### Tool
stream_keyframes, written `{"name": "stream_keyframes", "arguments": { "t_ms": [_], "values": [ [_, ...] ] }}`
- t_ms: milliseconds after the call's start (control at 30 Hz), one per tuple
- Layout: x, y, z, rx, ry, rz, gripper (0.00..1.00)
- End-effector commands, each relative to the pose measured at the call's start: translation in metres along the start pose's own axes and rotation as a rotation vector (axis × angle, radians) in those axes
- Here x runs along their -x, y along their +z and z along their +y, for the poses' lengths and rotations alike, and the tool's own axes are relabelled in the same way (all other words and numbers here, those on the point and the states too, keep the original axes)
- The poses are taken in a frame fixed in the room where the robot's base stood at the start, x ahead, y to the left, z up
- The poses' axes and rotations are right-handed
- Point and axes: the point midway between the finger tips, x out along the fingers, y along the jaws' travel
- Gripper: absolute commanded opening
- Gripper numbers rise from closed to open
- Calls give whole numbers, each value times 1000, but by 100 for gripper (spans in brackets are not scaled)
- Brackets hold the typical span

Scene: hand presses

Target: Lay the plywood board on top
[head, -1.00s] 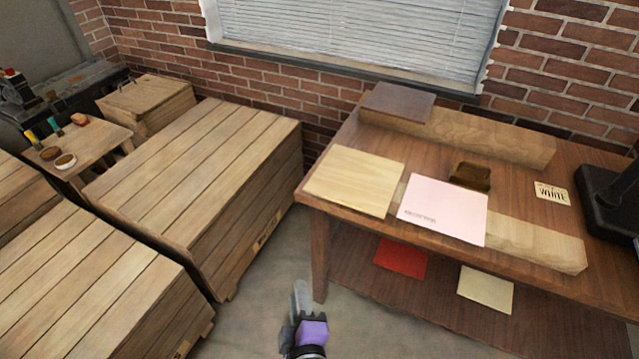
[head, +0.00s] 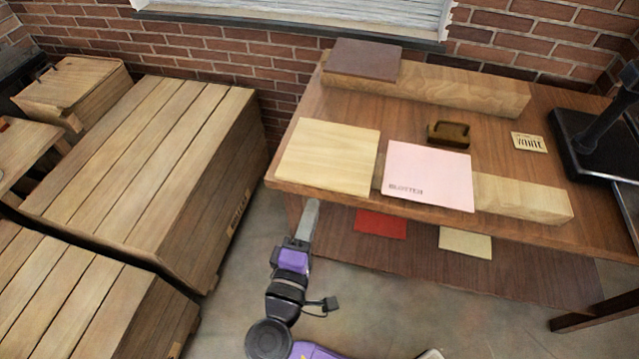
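The plywood board (head: 328,157), a pale square wooden sheet, lies flat at the front left of the table, close to the front edge. To its right a pink board marked "BLOTTER" (head: 428,176) rests on a long wooden block (head: 525,198). A dark brown board (head: 363,60) rests on the left end of another long block (head: 465,88) at the back. My gripper (head: 309,219) is in front of the table, near the plywood board's lower edge in the picture. Its fingers appear edge-on, and I cannot tell whether they are open. I see nothing held in it.
A small brown block (head: 448,133), a "WHITE" label (head: 529,142) and a black press (head: 590,145) are on the table (head: 500,125). A red sheet (head: 381,223) and a cream sheet (head: 465,241) lie on the lower shelf. Large wooden crates (head: 150,165) stand left.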

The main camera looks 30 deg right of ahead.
Motion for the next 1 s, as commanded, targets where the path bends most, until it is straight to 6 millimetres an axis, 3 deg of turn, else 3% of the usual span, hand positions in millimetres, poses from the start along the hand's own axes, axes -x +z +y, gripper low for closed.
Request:
{"name": "stream_keyframes", "arguments": {
  "t_ms": [500, 1000],
  "values": [
    [-63, 0, -1, 0, -1, -1, 24],
    [-72, 0, 0, 0, -1, 1, 22]
  ]
}}
